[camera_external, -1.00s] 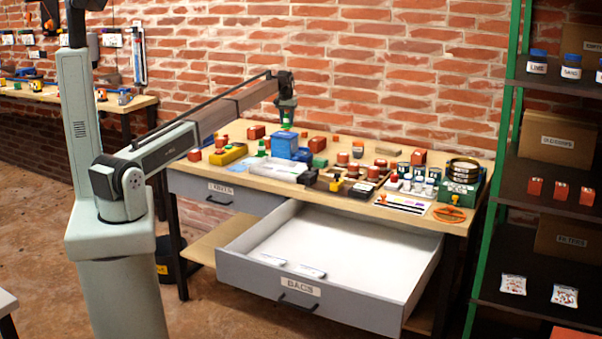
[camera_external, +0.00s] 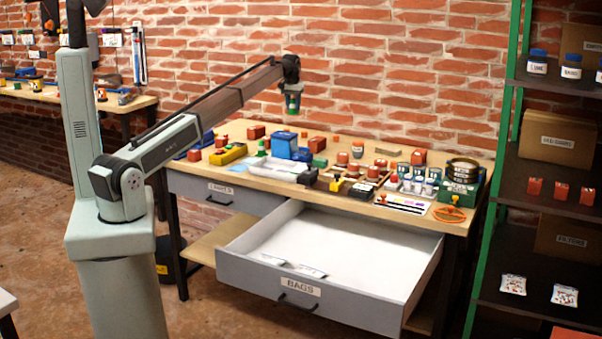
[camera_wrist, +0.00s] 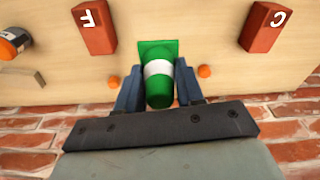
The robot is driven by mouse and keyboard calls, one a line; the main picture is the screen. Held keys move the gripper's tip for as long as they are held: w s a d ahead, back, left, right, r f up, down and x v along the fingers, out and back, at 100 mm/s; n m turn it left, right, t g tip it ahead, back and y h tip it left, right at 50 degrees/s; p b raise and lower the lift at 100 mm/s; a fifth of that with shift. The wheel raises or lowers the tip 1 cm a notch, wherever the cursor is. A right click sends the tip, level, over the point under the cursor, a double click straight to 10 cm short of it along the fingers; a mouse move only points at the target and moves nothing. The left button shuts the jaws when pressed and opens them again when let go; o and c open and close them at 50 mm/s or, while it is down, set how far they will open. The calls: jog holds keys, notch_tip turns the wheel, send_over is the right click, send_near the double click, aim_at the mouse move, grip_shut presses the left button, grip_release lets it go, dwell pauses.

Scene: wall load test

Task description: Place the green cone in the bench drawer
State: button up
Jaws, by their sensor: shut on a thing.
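My gripper (camera_external: 293,102) is raised above the back of the bench, near the brick wall. It is shut on a green cone with a white band (camera_wrist: 158,72), which sits between the two fingers in the wrist view. The cone's square green base points away from my wrist. In the external view only a small bit of green shows at the fingertips. The bench drawer (camera_external: 390,316), labelled BAGS, is pulled open at the front of the bench. Two small flat packets lie inside at its left front; most of its white floor is bare.
The bench top (camera_external: 335,204) is crowded with small blocks, jars and a blue box (camera_external: 284,146). Another green cone (camera_external: 262,148) stands on it. A second drawer (camera_external: 222,196) at the left is shut. A shelf rack (camera_external: 508,130) stands at the right.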

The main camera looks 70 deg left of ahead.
jog(key=s+d+r+m, duration=0.1)
jog(key=s+d+m, duration=0.1)
jog(key=d, duration=1.5)
jog(key=s+d+m, duration=0.1)
jog(key=d+m, duration=0.1)
jog(key=d, duration=1.4)
jog(key=s+d+f+m, duration=0.1)
jog(key=s+d+m, duration=0.1)
jog(key=s+d, duration=0.5)
jog(key=s+d+m+h, duration=0.1)
jog(key=s+d, duration=0.2)
jog(key=d, duration=0.8)
jog(key=s+d+f+m, duration=0.1)
jog(key=s+d+m, duration=0.1)
jog(key=s+d, duration=0.55)
jog(key=shift+t, duration=0.3)
jog(key=shift+w+d+f, duration=0.25)
jog(key=shift+w+f, duration=0.15)
jog(key=shift+f, duration=4.4)
jog(key=shift+w+d+f, duration=0.2)
jog(key=shift+w+f, duration=0.2)
jog(key=shift+f, duration=4.4)
jog(key=shift+w+d+f, duration=0.25)
jog(key=shift+w+f, duration=0.15)
jog(key=shift+f, duration=4.4)
jog(key=shift+f, duration=0.15)
jog(key=o, duration=1)
jog(key=shift+o, duration=0.2)
